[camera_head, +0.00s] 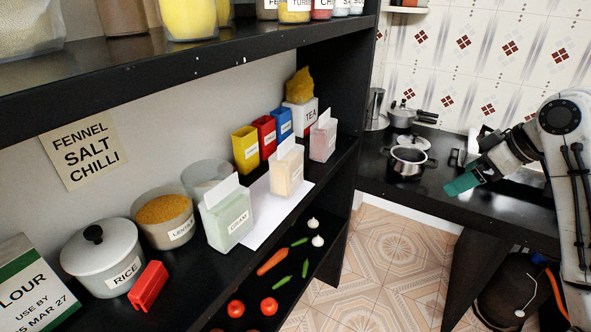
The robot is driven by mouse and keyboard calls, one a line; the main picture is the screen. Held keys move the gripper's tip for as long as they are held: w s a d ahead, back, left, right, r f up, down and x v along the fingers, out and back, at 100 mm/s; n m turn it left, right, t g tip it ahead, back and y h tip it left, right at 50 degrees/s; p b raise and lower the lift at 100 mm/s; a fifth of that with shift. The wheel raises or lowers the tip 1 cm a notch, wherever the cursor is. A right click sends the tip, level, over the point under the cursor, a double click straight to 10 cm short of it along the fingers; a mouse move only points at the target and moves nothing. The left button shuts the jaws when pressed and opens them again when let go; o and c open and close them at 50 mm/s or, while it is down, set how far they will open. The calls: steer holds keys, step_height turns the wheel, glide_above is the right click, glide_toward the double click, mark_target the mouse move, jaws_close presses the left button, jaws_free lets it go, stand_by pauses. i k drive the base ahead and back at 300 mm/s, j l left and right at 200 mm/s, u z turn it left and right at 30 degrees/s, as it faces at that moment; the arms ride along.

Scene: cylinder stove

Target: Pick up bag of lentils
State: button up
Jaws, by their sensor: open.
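A lumpy yellow-orange bag (299,86) sits on top of a white box labelled TEA (302,118), toward the far end of the middle shelf. It carries no readable label, so I cannot tell whether it holds lentils. A clear round container of orange grain (164,218), its label starting LENT, stands on the same shelf at the left, beside the rice pot. My gripper (456,186), with teal fingers, is open and empty over the black counter at the right, well apart from both.
Yellow, red and blue tins (266,135) and small cartons (287,170) stand near the bag. The black upper shelf (180,62) overhangs the left. Pots (409,160) stand on the counter. Vegetables lie on the lower shelf (268,290). Tiled floor (385,265) is open between shelf and counter.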

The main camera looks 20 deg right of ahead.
mark_target(286, 164)
steer(key=i+l+z, duration=0.15)
steer(key=i+z, duration=0.25)
steer(key=i, duration=0.5)
